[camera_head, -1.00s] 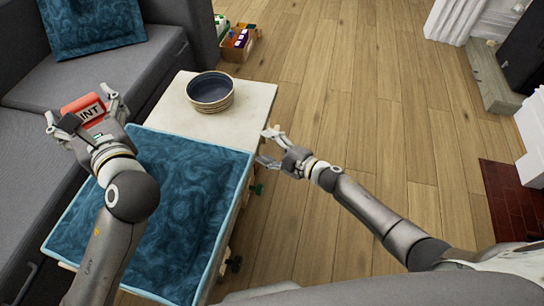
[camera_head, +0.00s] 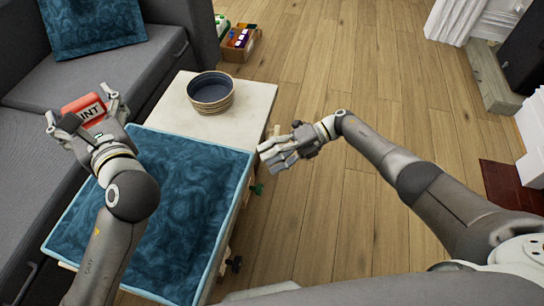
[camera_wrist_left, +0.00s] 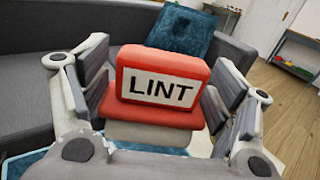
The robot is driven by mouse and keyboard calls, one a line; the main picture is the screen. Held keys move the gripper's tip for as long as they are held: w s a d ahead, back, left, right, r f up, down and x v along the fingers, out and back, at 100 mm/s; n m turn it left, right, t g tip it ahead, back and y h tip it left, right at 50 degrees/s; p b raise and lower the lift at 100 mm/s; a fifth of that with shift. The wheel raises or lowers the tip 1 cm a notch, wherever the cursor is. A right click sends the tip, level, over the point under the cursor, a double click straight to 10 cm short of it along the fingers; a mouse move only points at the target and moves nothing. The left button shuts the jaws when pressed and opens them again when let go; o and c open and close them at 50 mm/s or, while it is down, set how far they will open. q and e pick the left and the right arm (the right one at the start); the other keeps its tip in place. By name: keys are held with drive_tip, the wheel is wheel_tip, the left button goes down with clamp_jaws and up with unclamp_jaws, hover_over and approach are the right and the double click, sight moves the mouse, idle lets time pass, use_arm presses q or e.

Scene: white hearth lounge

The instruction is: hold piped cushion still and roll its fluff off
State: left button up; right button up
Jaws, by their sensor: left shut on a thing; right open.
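The piped cushion (camera_head: 165,215) is dark blue with a swirled pattern and light blue piping. It lies flat on the near part of the low table. My left gripper (camera_head: 85,106) is shut on a red lint tool (camera_head: 80,104) with a white LINT label, above the cushion's far left corner and the sofa edge. The left wrist view shows the tool (camera_wrist_left: 162,88) between the fingers. My right gripper (camera_head: 266,155) is open and empty, just right of the table and apart from the cushion. I cannot make out any fluff on the cushion.
A dark blue bowl (camera_head: 210,92) stands on the bare far end of the pale table (camera_head: 255,100). A grey sofa (camera_head: 40,150) runs along the left, with another blue cushion (camera_head: 92,25) on it. A box of items (camera_head: 240,45) sits on the floor behind.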

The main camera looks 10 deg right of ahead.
sight(235, 177)
drive_tip(key=x, duration=1.2)
drive_tip(key=shift+s, duration=0.15)
clamp_jaws()
